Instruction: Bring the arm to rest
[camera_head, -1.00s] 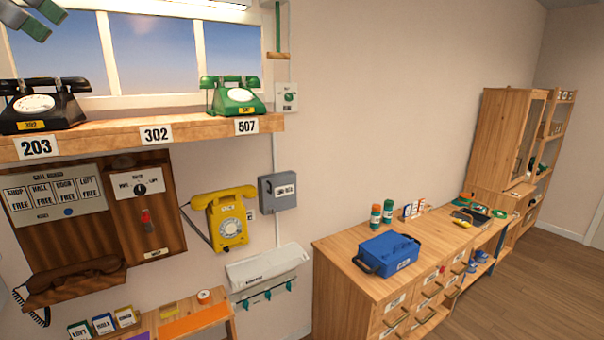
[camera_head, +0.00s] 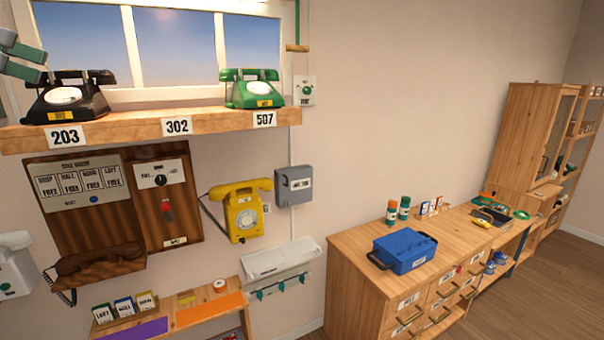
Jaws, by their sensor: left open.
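My left gripper (camera_head: 22,57) shows at the upper left edge in the head view. Its two green-grey fingers are apart, with nothing between them. It is in front of the window's left side, just left of and above the black dial phone (camera_head: 66,97); I cannot tell how far it is from the phone in depth. The rest of the left arm is mostly out of the picture. My right gripper is not in view.
A green phone (camera_head: 250,90) stands on the numbered shelf (camera_head: 210,122). A yellow phone (camera_head: 243,212) hangs below it, beside the wooden call board (camera_head: 115,215). A blue box (camera_head: 403,250) sits on the wooden cabinet (camera_head: 350,262). Floor is clear at right.

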